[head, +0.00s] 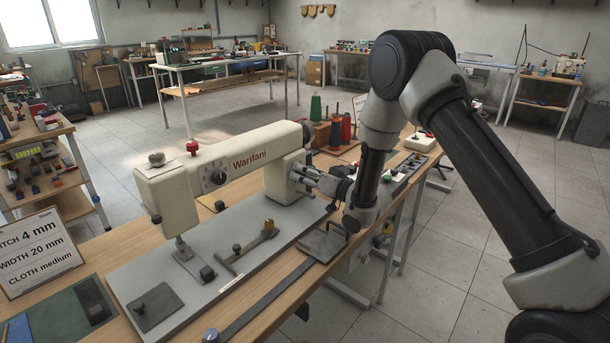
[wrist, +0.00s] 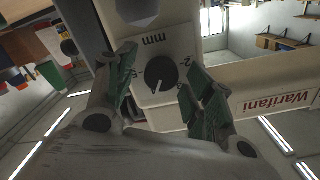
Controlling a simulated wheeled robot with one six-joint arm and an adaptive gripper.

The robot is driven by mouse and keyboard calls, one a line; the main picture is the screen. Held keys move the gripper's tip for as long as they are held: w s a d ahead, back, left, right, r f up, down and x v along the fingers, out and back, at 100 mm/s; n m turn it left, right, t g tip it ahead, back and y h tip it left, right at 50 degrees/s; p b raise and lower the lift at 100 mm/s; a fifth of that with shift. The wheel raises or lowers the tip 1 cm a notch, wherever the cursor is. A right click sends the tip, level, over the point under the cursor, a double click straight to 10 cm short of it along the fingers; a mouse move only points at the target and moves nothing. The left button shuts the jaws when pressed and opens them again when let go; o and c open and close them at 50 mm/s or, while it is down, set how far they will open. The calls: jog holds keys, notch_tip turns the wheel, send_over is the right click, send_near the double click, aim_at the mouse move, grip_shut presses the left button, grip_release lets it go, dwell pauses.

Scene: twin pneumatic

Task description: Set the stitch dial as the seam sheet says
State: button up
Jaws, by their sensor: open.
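The seam sheet (head: 40,250) stands at the left of the head view and reads 4 mm stitch, width 20 mm, cloth medium. The cream Warifani sewing machine (head: 245,160) stands on the bench. The stitch dial (wrist: 161,73) is a round black knob on a pale plate marked "mm", seen rotated in the wrist view. In the head view my gripper (head: 322,183) is beside the machine's right-hand pillar.
Thread cones (head: 335,130) stand behind the pillar. A grey pad (head: 322,246) lies on the bench below my gripper.

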jog(key=shift+r, duration=0.1)
notch_tip(320, 180, up, 10)
jog(key=shift+f, duration=0.1)
dwell(0.3)
jog(key=shift+f, duration=0.1)
jog(key=s+d+f+n, duration=0.3)
jog(key=f+n, duration=0.2)
jog(key=n, duration=0.2)
jog(key=s+d+f+n, duration=0.2)
jog(key=d+f+n, duration=0.1)
jog(key=f+n, duration=0.3)
jog(key=shift+n, duration=0.3)
jog(key=x, duration=0.5)
jog(key=r+x, duration=0.1)
jog(key=x, duration=0.1)
jog(key=shift+w+a, duration=0.15)
jog(key=shift+a, duration=0.15)
jog(key=shift+c, duration=0.4)
